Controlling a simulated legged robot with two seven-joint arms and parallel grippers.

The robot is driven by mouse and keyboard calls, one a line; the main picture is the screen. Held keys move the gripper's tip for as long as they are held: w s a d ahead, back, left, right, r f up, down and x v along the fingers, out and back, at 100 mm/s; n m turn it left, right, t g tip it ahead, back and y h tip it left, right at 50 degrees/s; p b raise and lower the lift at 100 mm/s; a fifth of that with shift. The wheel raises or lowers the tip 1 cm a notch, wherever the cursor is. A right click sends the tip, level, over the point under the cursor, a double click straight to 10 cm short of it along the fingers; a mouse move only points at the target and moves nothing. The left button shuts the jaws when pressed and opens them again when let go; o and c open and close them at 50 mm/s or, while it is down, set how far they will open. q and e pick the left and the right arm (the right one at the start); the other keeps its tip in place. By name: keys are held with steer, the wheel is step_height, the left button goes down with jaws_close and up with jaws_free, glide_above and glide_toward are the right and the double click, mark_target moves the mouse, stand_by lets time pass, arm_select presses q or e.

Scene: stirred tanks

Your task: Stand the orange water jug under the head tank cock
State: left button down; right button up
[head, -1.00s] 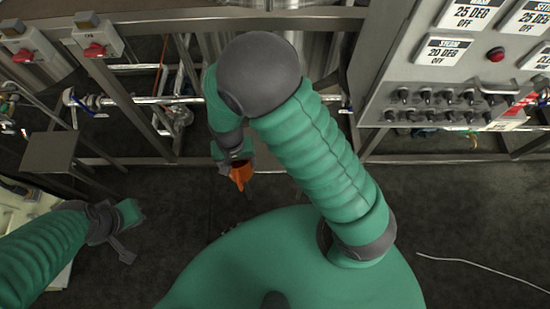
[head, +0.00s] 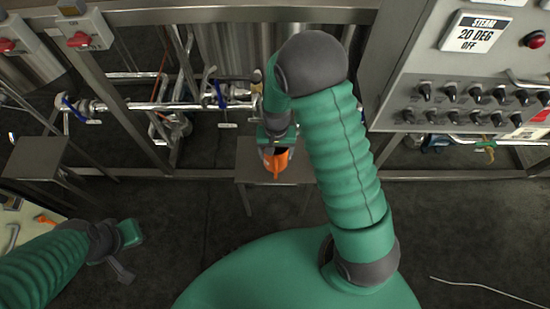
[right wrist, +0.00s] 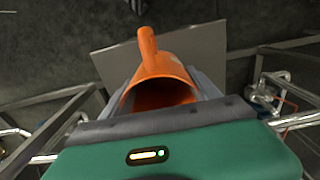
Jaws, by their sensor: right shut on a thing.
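The orange water jug (head: 280,164) is in my right gripper (head: 276,143), over a small steel stand (head: 245,174). I cannot tell whether it touches the stand. In the right wrist view the jug (right wrist: 160,66) lies between the two grey fingers of my right gripper (right wrist: 165,88), its open mouth towards the camera and its handle pointing up in the picture. A blue-handled valve (head: 219,92) sits on the pipe behind, left of the jug; I cannot tell whether it is the head tank cock. My left gripper (head: 127,254) is low at the left, away from the jug; its fingers are unclear.
A steel frame with a pipe (head: 150,106) runs across behind the stand. A control panel (head: 440,90) stands at the right. Another small steel table (head: 40,153) is at the left. The dark floor (head: 200,215) in front is mostly clear.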

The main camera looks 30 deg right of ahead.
steer(key=f, duration=0.2)
steer(key=f+b, duration=0.1)
steer(key=shift+d+f, duration=0.15)
steer(key=shift+d, duration=0.1)
steer(key=shift+c, duration=0.8)
steer(key=shift+a+r, duration=0.2)
steer(key=shift+a, duration=0.15)
steer(key=o, duration=1.4)
steer(key=shift+f, duration=0.1)
steer(key=shift+c, duration=0.2)
steer(key=shift+o, duration=1.1)
steer(key=shift+d, duration=0.2)
